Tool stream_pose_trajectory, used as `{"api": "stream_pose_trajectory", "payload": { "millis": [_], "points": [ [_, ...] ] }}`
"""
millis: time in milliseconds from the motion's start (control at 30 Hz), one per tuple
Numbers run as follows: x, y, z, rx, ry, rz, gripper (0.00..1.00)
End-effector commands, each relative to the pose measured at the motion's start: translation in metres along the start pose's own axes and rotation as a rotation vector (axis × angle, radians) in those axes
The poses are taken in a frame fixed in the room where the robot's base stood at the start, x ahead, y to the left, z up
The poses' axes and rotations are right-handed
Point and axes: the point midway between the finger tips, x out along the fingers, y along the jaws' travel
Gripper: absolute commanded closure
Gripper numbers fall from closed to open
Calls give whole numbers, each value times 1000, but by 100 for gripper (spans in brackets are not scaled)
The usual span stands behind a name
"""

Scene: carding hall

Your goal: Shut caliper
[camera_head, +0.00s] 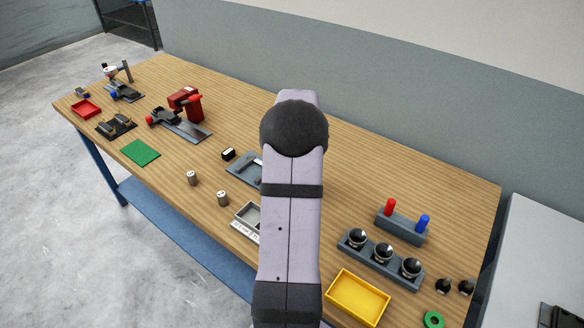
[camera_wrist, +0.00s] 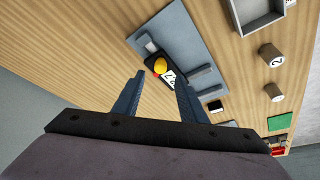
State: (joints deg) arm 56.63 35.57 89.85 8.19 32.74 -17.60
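What looks like the caliper is a dark body with a yellow round knob (camera_wrist: 160,65) and a white numbered face (camera_wrist: 169,77). It sits on a blue-grey plate (camera_wrist: 176,38) with raised grey bars (camera_wrist: 207,72) in the wrist view. In the head view the plate (camera_head: 240,170) is partly hidden behind my arm, and the caliper cannot be made out. My gripper (camera_wrist: 160,79) is open, its two blue fingers spread apart. It appears empty, with the fingertips near the caliper in the picture. One finger hides part of it. I cannot tell how far the caliper's jaws are apart.
A yellow tray (camera_head: 333,292) and a grey holder (camera_head: 349,247) lie right of my arm. A red-and-black device (camera_head: 185,100) stands left.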

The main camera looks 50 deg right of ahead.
Motion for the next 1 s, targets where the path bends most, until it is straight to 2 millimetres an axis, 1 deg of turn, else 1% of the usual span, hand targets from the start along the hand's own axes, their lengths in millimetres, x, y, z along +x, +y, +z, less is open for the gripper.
{"api": "stream_pose_trajectory", "payload": {
  "millis": [300,500,633,933,967,1000],
  "points": [
    [37,0,0,-2,-3,0,62],
    [53,-1,0,-1,-1,0,62],
    [58,-1,0,-1,0,0,62],
    [59,-1,0,-1,0,0,62],
    [59,-1,0,-1,0,0,69],
    [59,-1,0,-1,0,0,78]
  ]
}}
